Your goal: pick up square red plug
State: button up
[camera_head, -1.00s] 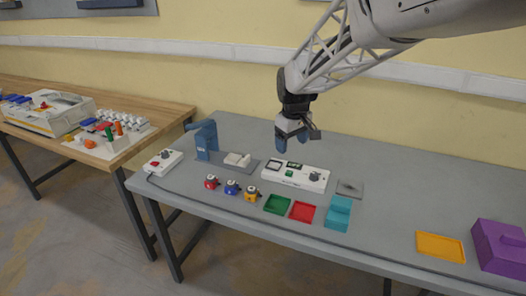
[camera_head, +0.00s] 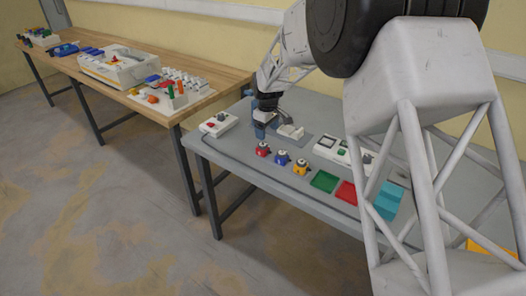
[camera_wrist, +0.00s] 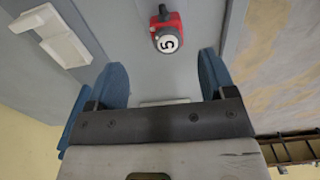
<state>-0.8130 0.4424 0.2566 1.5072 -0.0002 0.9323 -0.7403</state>
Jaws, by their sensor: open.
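A red plug (camera_head: 262,149) stands near the front edge of the grey table, leftmost of three plugs in a row. In the wrist view the red plug (camera_wrist: 170,22) shows a roughly square red body, a white round face with a "5" and a dark stub. My gripper (camera_wrist: 162,62) is open, its two blue fingers apart with nothing between them; the plug lies beyond the fingertips, roughly in line with the gap.
A blue plug (camera_head: 282,157) and a yellow plug (camera_head: 301,167) stand to the right of the red one. A white block (camera_head: 290,131) and a white box with a red button (camera_head: 218,124) are close by. A green tray (camera_head: 324,181) lies further right.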

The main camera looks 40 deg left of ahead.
aim_at(263, 144)
jog(key=shift+s+a+f, duration=0.15)
jog(key=shift+a+f, duration=0.25)
jog(key=shift+a, duration=0.2)
jog(key=shift+f, duration=1.3)
jog(key=shift+s+a+f, duration=0.1)
jog(key=shift+f, duration=1.2)
jog(key=shift+s+f, duration=0.1)
jog(key=shift+f, duration=1.2)
